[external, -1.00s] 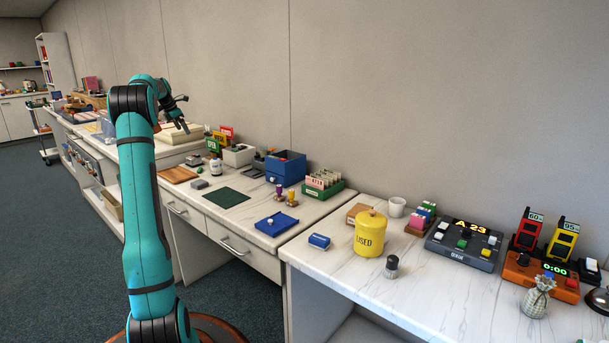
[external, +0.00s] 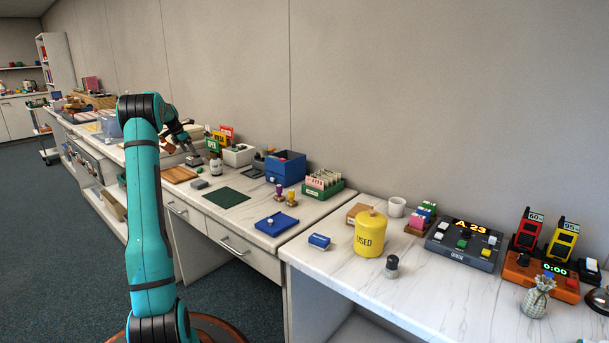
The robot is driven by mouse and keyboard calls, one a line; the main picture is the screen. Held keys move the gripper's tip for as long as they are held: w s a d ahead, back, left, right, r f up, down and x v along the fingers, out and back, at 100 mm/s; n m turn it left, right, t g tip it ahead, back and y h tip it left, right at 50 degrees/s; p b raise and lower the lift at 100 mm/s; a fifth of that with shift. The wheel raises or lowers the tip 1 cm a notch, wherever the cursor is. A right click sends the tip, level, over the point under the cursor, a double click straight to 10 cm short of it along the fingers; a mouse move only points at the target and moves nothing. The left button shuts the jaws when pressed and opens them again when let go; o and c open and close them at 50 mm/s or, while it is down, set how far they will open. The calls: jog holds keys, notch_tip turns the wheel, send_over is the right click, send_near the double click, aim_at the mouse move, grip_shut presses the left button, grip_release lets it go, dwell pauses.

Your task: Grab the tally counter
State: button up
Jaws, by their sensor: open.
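A small dark and silvery object (external: 194,161), which looks like the tally counter, lies on the far desk behind the white bottle; it is too small to make out in detail. My gripper (external: 184,149) is open and points down just above and to the left of it. The fingers are close to the object in the picture, but I cannot tell whether they touch it or how high they are.
A white bottle (external: 216,166), a brown wooden board (external: 180,174) and a grey block (external: 199,184) lie near it. Coloured cards (external: 217,140) and a white bin (external: 239,155) stand behind. A green mat (external: 227,198) lies bare in front.

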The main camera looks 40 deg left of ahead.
aim_at(193, 157)
jog(key=shift+d+x, duration=0.2)
jog(key=shift+x, duration=1.25)
jog(key=shift+d+x, duration=0.15)
jog(key=shift+x, duration=1.25)
jog(key=shift+r, duration=0.1)
jog(key=c, duration=1.4)
